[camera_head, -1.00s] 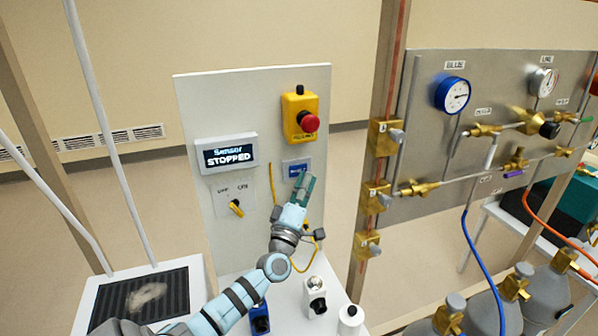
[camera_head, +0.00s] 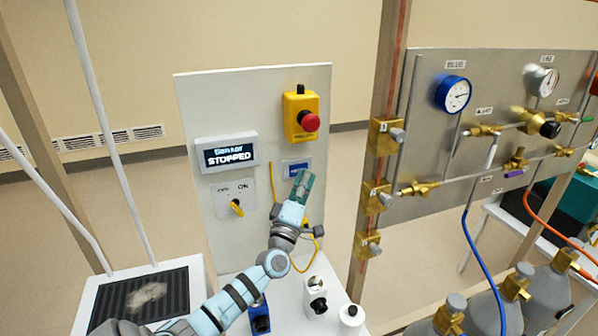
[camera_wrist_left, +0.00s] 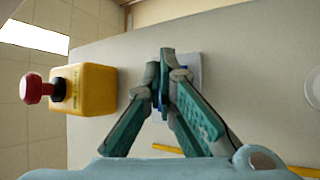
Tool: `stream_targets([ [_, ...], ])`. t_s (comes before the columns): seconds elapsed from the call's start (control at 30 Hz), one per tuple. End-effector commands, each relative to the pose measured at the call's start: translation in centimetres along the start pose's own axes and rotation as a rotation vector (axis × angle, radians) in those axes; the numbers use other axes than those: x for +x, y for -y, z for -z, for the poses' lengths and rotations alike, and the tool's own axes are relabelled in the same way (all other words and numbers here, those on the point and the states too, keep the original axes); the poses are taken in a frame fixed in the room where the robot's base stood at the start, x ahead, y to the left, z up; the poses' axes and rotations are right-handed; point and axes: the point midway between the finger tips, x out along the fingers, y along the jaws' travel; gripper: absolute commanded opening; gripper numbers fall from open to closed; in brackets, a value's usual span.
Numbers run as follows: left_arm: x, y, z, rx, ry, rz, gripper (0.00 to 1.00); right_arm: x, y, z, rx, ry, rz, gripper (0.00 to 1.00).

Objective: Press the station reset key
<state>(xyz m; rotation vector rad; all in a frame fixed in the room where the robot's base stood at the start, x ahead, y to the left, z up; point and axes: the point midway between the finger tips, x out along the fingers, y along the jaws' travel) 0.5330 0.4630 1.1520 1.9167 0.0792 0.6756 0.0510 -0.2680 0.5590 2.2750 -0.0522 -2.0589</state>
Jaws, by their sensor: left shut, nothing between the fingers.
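The reset key's small plate (camera_head: 297,168) with a blue part is on the white station panel, below the yellow emergency-stop box. My left gripper (camera_head: 303,178) is just in front of the plate's lower right, fingers together and empty. In the left wrist view, the fingertips (camera_wrist_left: 166,58) overlap the pale plate (camera_wrist_left: 194,72), and a bit of blue shows beside them. The fingers hide most of the key, so I cannot tell whether they touch it. My right gripper is not in view.
The yellow box with a red mushroom button (camera_head: 309,122) is above the gripper. The display (camera_head: 228,155) reads STOPPED. A yellow rotary switch (camera_head: 236,208) is to the left. A valve panel (camera_head: 440,130) with gauges stands at right.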

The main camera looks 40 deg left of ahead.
Motion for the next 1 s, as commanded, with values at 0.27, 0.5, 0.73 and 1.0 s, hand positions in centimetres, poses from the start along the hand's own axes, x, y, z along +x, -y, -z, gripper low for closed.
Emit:
stream_targets([
  [0.27,0.07,0.06,0.06,0.0,0.0,0.0,0.0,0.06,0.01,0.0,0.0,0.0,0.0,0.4],
  [0.5,0.26,0.22,0.2,0.0,0.0,0.0,0.0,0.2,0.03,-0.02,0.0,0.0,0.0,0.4],
  [0.73,0.45,0.39,0.35,0.0,0.0,0.0,0.0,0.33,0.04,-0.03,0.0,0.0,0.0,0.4],
  [1.0,0.53,0.4,0.42,0.0,0.0,0.0,0.0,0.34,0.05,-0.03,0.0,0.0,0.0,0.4],
])
